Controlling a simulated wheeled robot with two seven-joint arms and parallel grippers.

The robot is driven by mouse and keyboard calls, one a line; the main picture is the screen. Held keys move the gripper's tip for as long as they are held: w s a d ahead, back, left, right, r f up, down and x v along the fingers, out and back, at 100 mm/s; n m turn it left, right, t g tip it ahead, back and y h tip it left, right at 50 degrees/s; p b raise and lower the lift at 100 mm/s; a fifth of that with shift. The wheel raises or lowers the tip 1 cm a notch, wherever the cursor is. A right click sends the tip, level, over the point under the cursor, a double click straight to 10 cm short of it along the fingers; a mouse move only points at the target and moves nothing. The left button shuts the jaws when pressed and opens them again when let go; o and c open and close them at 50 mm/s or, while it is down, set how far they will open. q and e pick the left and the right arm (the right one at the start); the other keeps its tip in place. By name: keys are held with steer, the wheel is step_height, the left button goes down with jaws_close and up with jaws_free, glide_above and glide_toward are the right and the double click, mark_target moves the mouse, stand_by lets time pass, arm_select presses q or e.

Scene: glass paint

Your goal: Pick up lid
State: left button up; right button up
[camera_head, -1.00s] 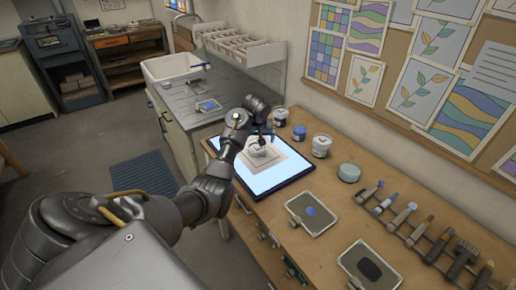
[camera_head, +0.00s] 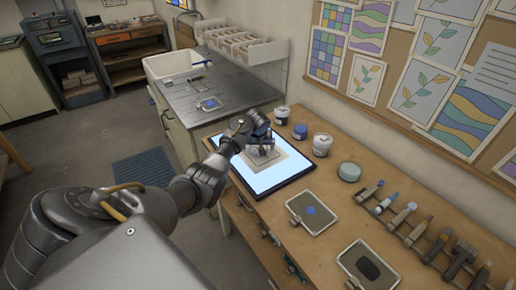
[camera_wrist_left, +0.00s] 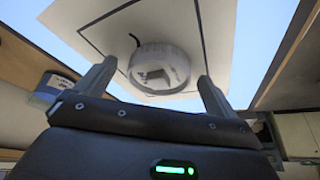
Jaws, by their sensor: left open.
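A white round thing, which looks like the lid (camera_wrist_left: 160,70), lies on a pale sheet over the lit panel in the left wrist view. It has a ribbed rim and a squarish mark. My left gripper (camera_head: 263,151) is open over the sheet in the head view. In the left wrist view its two fingers (camera_wrist_left: 155,85) stand on either side of the white round thing, with gaps visible. In the head view the gripper mostly hides it. My right gripper is not in view.
The lit panel (camera_head: 268,183) lies on a wooden bench. Several jars, including a blue one (camera_head: 300,131) and a pale green one (camera_head: 349,172), stand right of it. Two trays (camera_head: 312,226) and a row of brushes (camera_head: 410,225) lie nearer. A metal counter (camera_head: 205,99) adjoins behind.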

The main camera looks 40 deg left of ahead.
arm_select(q)
steer(key=c, duration=1.1)
steer(key=shift+r, duration=0.1)
steer(key=shift+r+b, duration=0.35)
steer(key=shift+r, duration=0.05)
steer(key=v, duration=0.3)
steer(key=shift+w+a+b, duration=0.15)
steer(key=shift+w+b, duration=0.1)
steer(key=shift+b, duration=0.1)
steer(key=s+d+r+p, duration=0.1)
steer(key=s+r, duration=0.2)
steer(key=s, duration=0.1)
steer(key=s+d+r+p, duration=0.1)
steer(key=s+d+r, duration=0.1)
steer(key=s+r, duration=0.1)
steer(key=s+d+r+p, duration=0.1)
steer(key=s+r, duration=0.2)
steer(key=s, duration=0.2)
steer(key=shift+s+d+r, duration=0.2)
steer(key=shift+s+d, duration=0.1)
steer(key=shift+s, duration=0.05)
